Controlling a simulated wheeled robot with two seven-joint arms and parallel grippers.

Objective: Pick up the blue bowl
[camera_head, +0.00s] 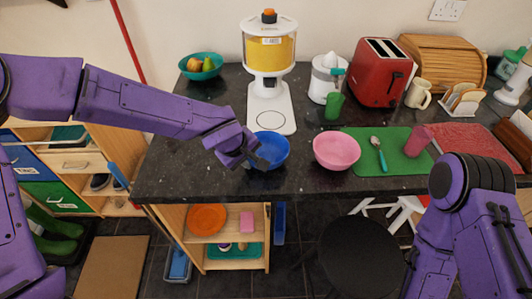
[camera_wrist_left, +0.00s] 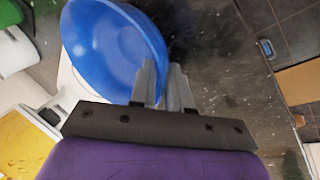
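The blue bowl (camera_head: 270,150) stands near the front edge of the dark counter, left of the pink bowl. In the left wrist view the blue bowl (camera_wrist_left: 105,45) fills the upper left. My left gripper (camera_head: 260,161) is at its front left rim. In the left wrist view the gripper's fingers (camera_wrist_left: 163,78) are close together, one inside the bowl and one outside, with the rim between them. Whether the bowl is clear of the counter is hard to tell. My right arm shows at the lower right, but its gripper is out of view.
A pink bowl (camera_head: 337,150) sits close on the right, beside a green mat (camera_head: 405,164) with a spoon. A white dispenser (camera_head: 268,75) with yellow contents stands behind the blue bowl. A teal fruit bowl (camera_head: 201,66) is back left. The counter's left front is clear.

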